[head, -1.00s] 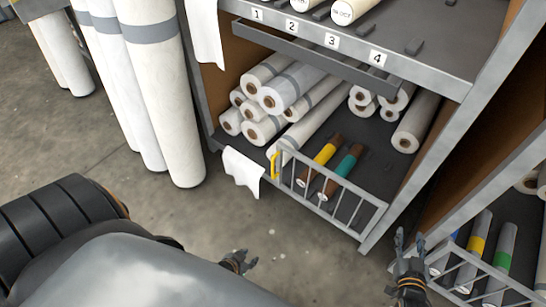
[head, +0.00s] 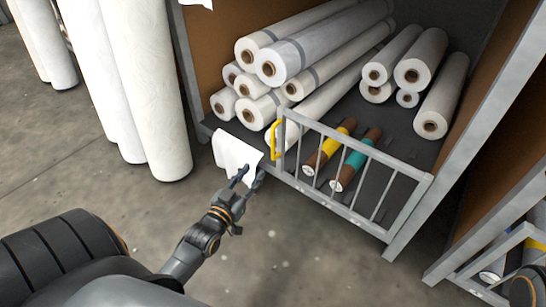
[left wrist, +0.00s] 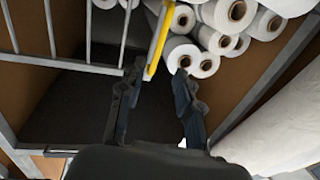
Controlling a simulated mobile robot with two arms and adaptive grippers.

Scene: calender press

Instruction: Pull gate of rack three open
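The grey barred gate (head: 352,165) stands across the low front of the rack bay. Its yellow handle (head: 278,140) is upright at its left end. My left gripper (head: 250,181) is just below and left of the handle, in front of the white sheet. In the left wrist view, the gripper (left wrist: 155,78) is open and empty, with the yellow handle (left wrist: 158,42) just beyond and between its fingertips. I cannot tell whether they touch. The gate bars also show in the left wrist view (left wrist: 88,28). My right gripper is out of view. No rack number shows now.
A white sheet (head: 231,152) hangs at the bay's front left corner. White rolls (head: 290,58) are stacked inside; yellow-banded (head: 330,148) and teal-banded (head: 356,158) rolls lie behind the gate. Tall white rolls (head: 150,90) stand left. The floor (head: 300,240) before the gate is clear.

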